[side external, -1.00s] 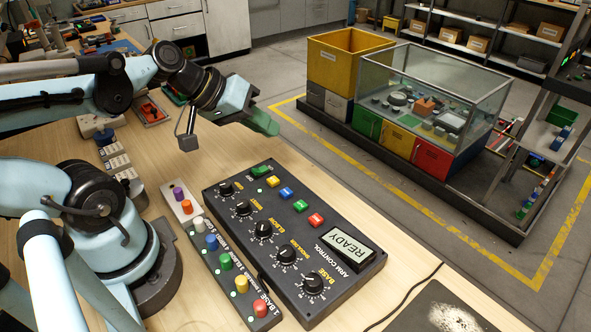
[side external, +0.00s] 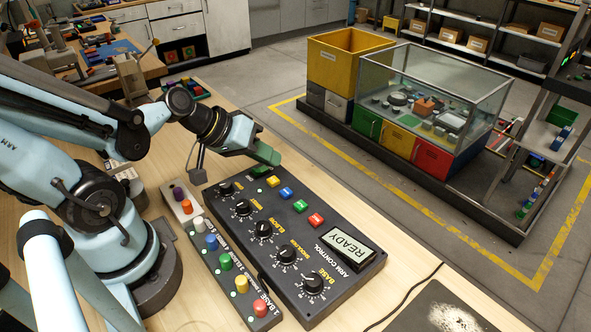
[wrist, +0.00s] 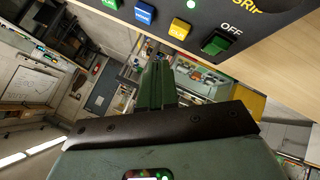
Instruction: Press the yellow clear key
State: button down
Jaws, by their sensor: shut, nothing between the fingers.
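The yellow key (side external: 272,181) is near the far end of the dark control box (side external: 335,290), beside a blue key. In the wrist view the yellow key (wrist: 180,28) is at the top, between the blue key and the green OFF key (wrist: 217,42). My gripper (side external: 268,156) has green fingers, shut and empty. It is above the far end of the box, close to the OFF key and a little beyond the yellow key. Its fingers (wrist: 155,72) point away below the key row in the wrist view. I see no contact with the yellow key.
The blue key (side external: 285,193), a green key (side external: 300,206) and a red key (side external: 316,219) continue the row. Black knobs (side external: 263,230) lie alongside. A strip of coloured buttons (side external: 225,262) stands left of the box. Bare wood (side external: 325,180) lies to its right.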

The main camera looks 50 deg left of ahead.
aim_at(288, 180)
jog(key=shift+f, duration=0.85)
jog(key=shift+f, duration=0.15)
dwell(1.5)
jog(key=shift+f, duration=0.3)
jog(key=shift+f, duration=0.5)
dwell(0.8)
jog(key=shift+r, duration=0.9)
jog(key=shift+r, duration=2.5)
